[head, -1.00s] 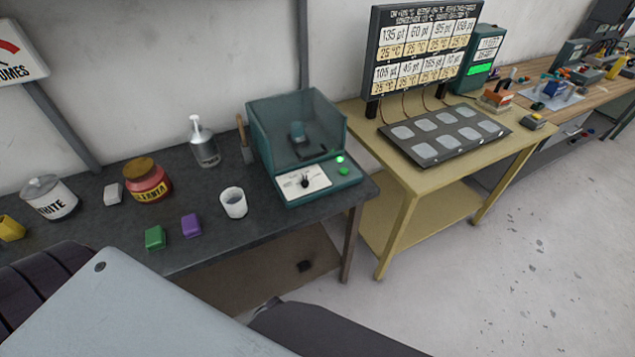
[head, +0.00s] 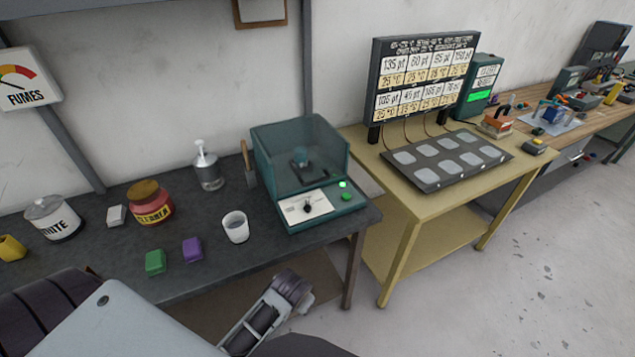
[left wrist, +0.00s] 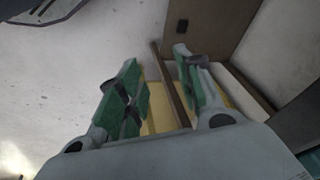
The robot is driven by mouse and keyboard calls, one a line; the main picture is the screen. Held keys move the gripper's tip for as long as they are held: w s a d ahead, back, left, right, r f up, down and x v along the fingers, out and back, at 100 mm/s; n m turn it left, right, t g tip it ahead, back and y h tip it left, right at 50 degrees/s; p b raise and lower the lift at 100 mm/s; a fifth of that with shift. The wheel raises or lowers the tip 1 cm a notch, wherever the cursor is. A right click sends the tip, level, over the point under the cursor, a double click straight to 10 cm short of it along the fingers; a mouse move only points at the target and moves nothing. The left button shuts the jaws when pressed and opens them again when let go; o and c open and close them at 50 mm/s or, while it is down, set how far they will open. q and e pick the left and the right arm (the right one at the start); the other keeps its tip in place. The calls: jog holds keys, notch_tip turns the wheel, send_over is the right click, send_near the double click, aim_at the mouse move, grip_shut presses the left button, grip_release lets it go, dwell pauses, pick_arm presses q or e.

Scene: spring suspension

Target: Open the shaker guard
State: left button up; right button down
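The shaker (head: 318,211) is a teal unit at the right end of the dark bench in the head view. Its see-through guard (head: 300,150) appears down over the shaking platform, where a small teal holder shows. The front panel has a dark knob, a lit green light and a green button. My left gripper (left wrist: 160,88) is open and empty in the left wrist view, its green-padded fingers spread apart. It is away from the guard, which does not show in that view. My right gripper is not in view.
The dark bench (head: 100,285) carries a white cup (head: 235,227), a pump bottle (head: 208,165), a red jar (head: 151,202), and green (head: 155,262) and purple (head: 192,250) blocks. A yellow table (head: 400,190) with a display board (head: 425,80) stands to the right. Open floor lies in front.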

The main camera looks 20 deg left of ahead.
pick_arm(q)
jog(key=w+r+m+t+y, duration=0.1)
jog(key=w+r+y, duration=0.1)
jog(key=w+r, duration=0.2)
jog(key=w+r+m+t+y, duration=0.1)
jog(key=w+r+y, duration=0.1)
jog(key=w+r, duration=0.2)
jog(key=w+a+r+m+t+y, duration=0.1)
jog(key=w+r+y, duration=0.1)
jog(key=w+r, duration=0.3)
jog(key=shift+w+y, duration=0.4)
jog(key=shift+w, duration=0.85)
jog(key=w+d+r+m+t+y, duration=0.1)
jog(key=w+r+m+t+y, duration=0.1)
jog(key=w+r, duration=0.6)
jog(key=r+t+y, duration=0.1)
jog(key=y, duration=0.1)
jog(key=shift+w+d+t+y, duration=0.25)
jog(key=shift+d+t+y, duration=0.05)
jog(key=shift+d, duration=0.05)
jog(key=shift+f, duration=0.1)
